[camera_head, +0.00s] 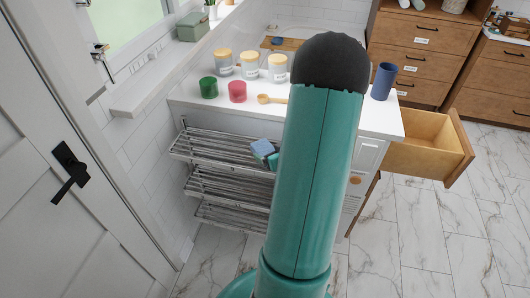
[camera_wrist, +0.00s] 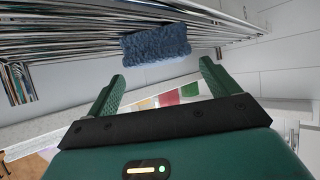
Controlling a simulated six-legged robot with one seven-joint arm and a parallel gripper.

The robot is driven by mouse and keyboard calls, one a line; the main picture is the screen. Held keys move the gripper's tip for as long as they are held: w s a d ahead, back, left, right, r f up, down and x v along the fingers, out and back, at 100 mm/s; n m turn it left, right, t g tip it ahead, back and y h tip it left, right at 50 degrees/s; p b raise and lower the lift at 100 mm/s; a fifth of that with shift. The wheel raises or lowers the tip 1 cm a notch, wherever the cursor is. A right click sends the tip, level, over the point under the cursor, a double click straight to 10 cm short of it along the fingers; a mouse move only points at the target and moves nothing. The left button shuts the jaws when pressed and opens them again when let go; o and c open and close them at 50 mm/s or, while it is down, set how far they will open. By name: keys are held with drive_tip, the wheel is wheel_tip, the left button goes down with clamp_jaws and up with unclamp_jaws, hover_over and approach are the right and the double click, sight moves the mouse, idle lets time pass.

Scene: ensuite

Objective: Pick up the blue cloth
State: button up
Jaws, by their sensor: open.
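The blue cloth (camera_head: 262,147) is a small folded bundle at the top tier of the metal rack (camera_head: 215,150), by the counter's front. In the wrist view the cloth (camera_wrist: 155,45) looks knitted and lies against the rack bars. My gripper (camera_wrist: 162,70) is open, with its two fingers spread and nothing held. The cloth sits just beyond the fingertips, roughly centred between them. In the head view my arm hides most of the gripper; a bit of green shows beside the cloth. I cannot tell whether a finger touches the cloth.
The white counter (camera_head: 190,98) above the rack holds a green cup (camera_head: 208,87), a red cup (camera_head: 237,91), lidded jars (camera_head: 249,64), a wooden spoon (camera_head: 271,99) and a blue cup (camera_head: 383,81). An open drawer (camera_head: 428,150) juts out at right. A white door (camera_head: 60,200) stands at left.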

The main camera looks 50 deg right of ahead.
sight(266, 150)
drive_tip(key=x, duration=0.5)
drive_tip(key=shift+a+f, duration=0.1)
drive_tip(key=shift+f, duration=0.05)
drive_tip(key=c, duration=1.2)
drive_tip(key=shift+o, duration=0.2)
